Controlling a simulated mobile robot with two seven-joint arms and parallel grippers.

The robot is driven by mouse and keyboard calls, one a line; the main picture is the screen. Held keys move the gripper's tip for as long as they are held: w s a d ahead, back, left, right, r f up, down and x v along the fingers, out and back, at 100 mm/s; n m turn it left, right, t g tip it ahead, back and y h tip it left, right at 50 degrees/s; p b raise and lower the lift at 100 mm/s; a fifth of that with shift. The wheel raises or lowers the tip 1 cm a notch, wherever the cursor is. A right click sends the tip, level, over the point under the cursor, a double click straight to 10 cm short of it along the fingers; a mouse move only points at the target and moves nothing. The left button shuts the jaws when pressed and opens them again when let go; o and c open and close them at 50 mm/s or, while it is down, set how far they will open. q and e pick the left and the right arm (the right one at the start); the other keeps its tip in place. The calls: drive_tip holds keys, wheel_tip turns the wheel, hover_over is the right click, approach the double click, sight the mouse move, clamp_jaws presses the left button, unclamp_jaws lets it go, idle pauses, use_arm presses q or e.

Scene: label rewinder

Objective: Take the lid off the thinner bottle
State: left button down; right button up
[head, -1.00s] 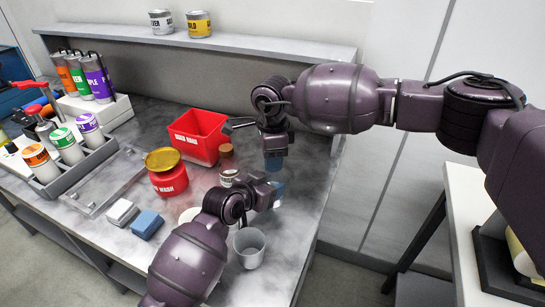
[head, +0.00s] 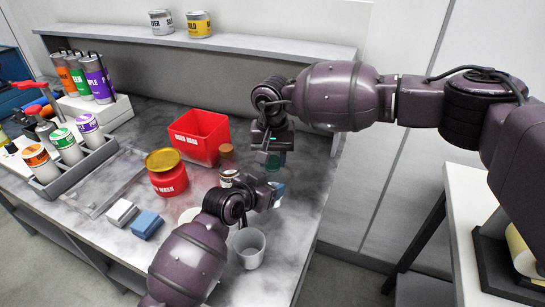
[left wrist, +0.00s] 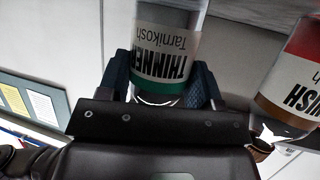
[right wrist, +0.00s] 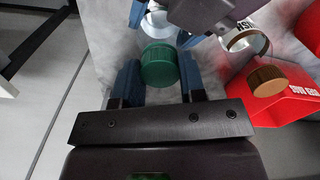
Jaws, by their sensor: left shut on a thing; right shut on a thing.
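The thinner bottle (left wrist: 165,55) is clear, with a white label reading THINNER and a green band. It stands between the fingers of my left gripper (left wrist: 163,85), which is shut on it. The left gripper (head: 275,192) is low over the right part of the bench in the head view. The ribbed green lid (right wrist: 159,66) is between the fingers of my right gripper (right wrist: 158,72), which is shut on it from above. The lid also shows in the head view (head: 273,160). The bottle's neck is hidden, so I cannot tell whether lid and bottle are apart.
A second bottle with a brown cap (head: 226,151) stands just left of the grippers, with a red bin (head: 200,137) behind. A red wash tub (head: 168,178) is further left. A grey cup (head: 249,247) stands in front. The bench's right side is clear.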

sight(273, 159)
drive_tip(key=shift+r, duration=0.2)
idle(0.7)
drive_tip(key=shift+r, duration=0.7)
drive_tip(key=shift+r, duration=0.2)
drive_tip(key=shift+r, duration=2)
use_arm(q)
drive_tip(key=shift+c, duration=1)
unclamp_jaws()
